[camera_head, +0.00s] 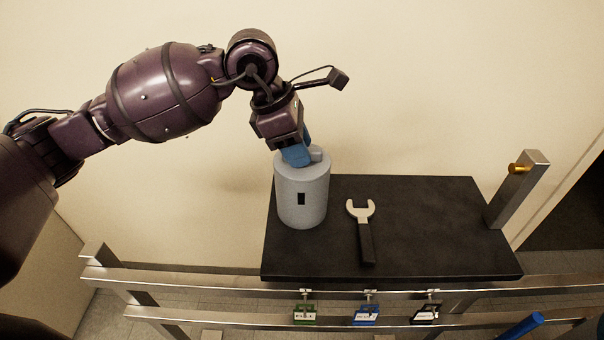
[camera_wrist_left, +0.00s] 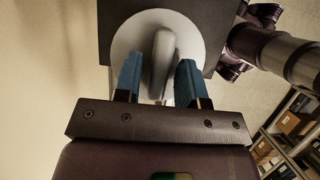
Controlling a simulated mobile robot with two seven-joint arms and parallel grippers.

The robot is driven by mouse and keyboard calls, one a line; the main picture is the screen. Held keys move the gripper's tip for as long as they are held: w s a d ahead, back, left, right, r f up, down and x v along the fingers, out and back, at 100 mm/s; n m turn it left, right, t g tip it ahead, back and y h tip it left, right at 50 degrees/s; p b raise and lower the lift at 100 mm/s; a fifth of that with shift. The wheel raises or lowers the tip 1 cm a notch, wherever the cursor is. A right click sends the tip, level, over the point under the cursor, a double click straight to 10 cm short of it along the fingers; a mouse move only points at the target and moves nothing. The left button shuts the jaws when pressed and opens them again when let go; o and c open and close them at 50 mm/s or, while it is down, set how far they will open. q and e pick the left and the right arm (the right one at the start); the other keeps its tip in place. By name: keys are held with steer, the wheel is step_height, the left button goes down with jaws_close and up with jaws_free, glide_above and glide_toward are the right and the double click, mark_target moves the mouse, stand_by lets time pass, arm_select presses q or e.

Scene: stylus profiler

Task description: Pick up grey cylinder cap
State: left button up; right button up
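A grey cylinder (camera_head: 301,200) stands upright at the left end of the black tabletop (camera_head: 430,225). Its round cap (camera_head: 320,153) is on top and carries a raised grip bar. In the left wrist view the pale cap (camera_wrist_left: 128,45) shows from above, with its bar (camera_wrist_left: 161,62) upright in the picture. My left gripper (camera_head: 297,154) is at the cap from above. In the left wrist view its blue fingers (camera_wrist_left: 160,72) are apart, one on each side of the bar, with gaps visible. My right gripper is not in view.
A wrench (camera_head: 364,230) with a black handle lies right of the cylinder. A metal post (camera_head: 517,190) with a brass-coloured peg stands at the table's right end. Metal rails (camera_head: 210,282) with small labelled tags run along the front. The tabletop's right half is mostly clear.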

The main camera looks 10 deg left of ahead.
arm_select(q)
jaws_close()
stand_by(0.3)
stand_by(0.5)
steer(key=shift+r, duration=0.1)
stand_by(0.4)
